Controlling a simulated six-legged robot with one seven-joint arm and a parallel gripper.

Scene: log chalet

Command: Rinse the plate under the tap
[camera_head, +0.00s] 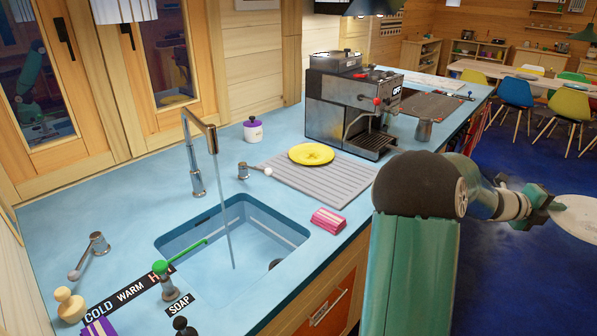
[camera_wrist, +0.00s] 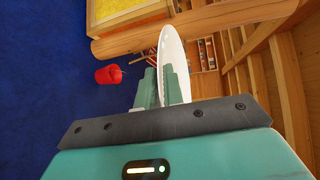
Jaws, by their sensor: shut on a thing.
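A white plate (camera_head: 578,222) is held in my gripper (camera_head: 545,206) at the right edge of the head view, out over the blue floor and away from the counter. In the wrist view the plate (camera_wrist: 173,55) stands edge-on between the two green fingers of my gripper (camera_wrist: 162,88), which are shut on it. The tap (camera_head: 197,150) stands behind the sink at left, and a stream of water runs from it into the sink basin (camera_head: 195,232). The plate is far to the right of the stream.
A grey ribbed drainboard (camera_head: 325,185) with a yellow plate (camera_head: 311,154) lies right of the sink. A pink striped sponge (camera_head: 328,220) sits at the sink's front right. A coffee machine (camera_head: 340,105) stands farther back.

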